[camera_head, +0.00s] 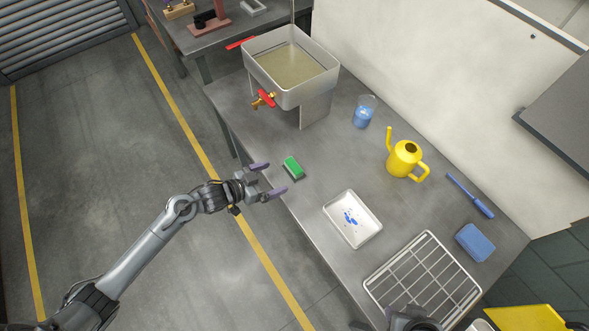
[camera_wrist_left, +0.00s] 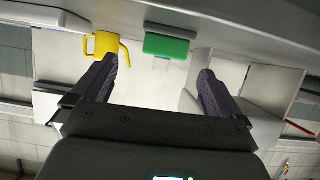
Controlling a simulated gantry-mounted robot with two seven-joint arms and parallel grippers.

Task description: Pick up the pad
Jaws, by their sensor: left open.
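The pad is just past the fingertips, with a gap. A dark part of my right arm (camera_head: 412,321) shows at the bottom edge; its fingers are not clear. A blue block (camera_head: 475,242) lies at the bench's right end.
A sink-like basin with a red-handled tap (camera_head: 265,98) stands behind the pad. A beaker of blue liquid (camera_head: 363,112), yellow watering can (camera_head: 405,160), white tray with blue bits (camera_head: 338,227), blue tool (camera_head: 470,195) and wire rack (camera_head: 400,270) also stand on the bench.

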